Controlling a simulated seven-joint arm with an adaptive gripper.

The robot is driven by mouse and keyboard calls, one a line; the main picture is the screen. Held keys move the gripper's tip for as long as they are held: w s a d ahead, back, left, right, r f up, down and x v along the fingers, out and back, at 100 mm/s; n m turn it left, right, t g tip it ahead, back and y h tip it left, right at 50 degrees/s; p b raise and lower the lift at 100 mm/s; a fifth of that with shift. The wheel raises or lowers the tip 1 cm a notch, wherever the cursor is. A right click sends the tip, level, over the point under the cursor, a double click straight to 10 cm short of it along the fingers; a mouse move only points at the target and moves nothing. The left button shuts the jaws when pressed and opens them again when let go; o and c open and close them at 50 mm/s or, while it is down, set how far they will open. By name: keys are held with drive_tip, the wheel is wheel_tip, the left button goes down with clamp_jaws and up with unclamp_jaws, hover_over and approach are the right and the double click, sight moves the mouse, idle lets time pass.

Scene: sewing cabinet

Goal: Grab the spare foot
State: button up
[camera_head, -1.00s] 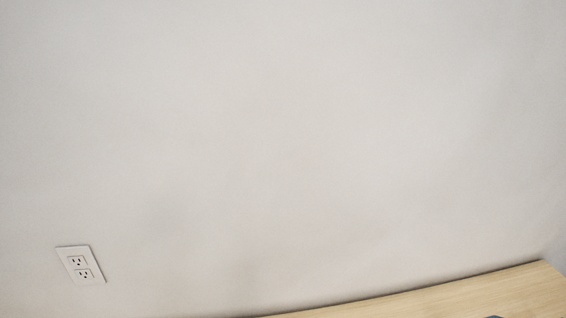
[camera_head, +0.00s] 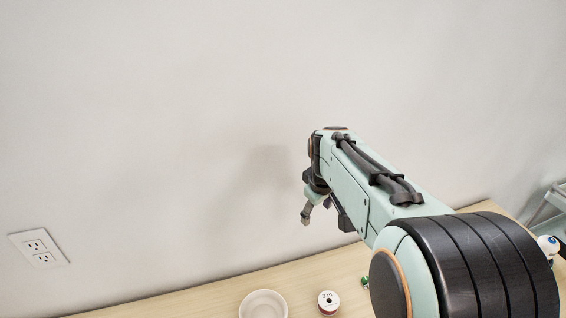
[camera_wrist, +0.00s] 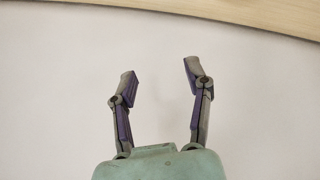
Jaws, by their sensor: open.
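I cannot make out a spare foot in either view. My gripper (camera_head: 307,214) hangs above the back of the wooden table, in front of the wall. In the wrist view my gripper (camera_wrist: 158,70) has its two fingers spread wide apart with nothing between them. My arm hides part of the table in the head view.
The wooden table (camera_head: 190,298) runs along the wall. A small green item (camera_head: 365,281) lies beside my arm. A white-and-blue bottle (camera_head: 547,245) and a grey rack (camera_head: 545,208) stand right.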

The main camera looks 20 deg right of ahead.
drive_tip(key=w+d+f+m+g, duration=0.2)
drive_tip(key=d+f, duration=0.7)
drive_tip(key=s+d+f, duration=0.1)
drive_tip(key=d+f, duration=0.1)
drive_tip(key=f, duration=0.2)
drive_tip(key=s+d+f+m+g+y, duration=0.1)
drive_tip(key=s+d+f, duration=0.1)
drive_tip(key=f, duration=0.2)
drive_tip(key=s+d+f+m, duration=0.1)
drive_tip(key=s+d+f, duration=0.1)
drive_tip(key=f, duration=0.2)
drive_tip(key=shift+s+g, duration=0.1)
drive_tip(key=shift+g, duration=0.2)
drive_tip(key=shift+f, duration=3.1)
drive_tip(key=c, duration=0.8)
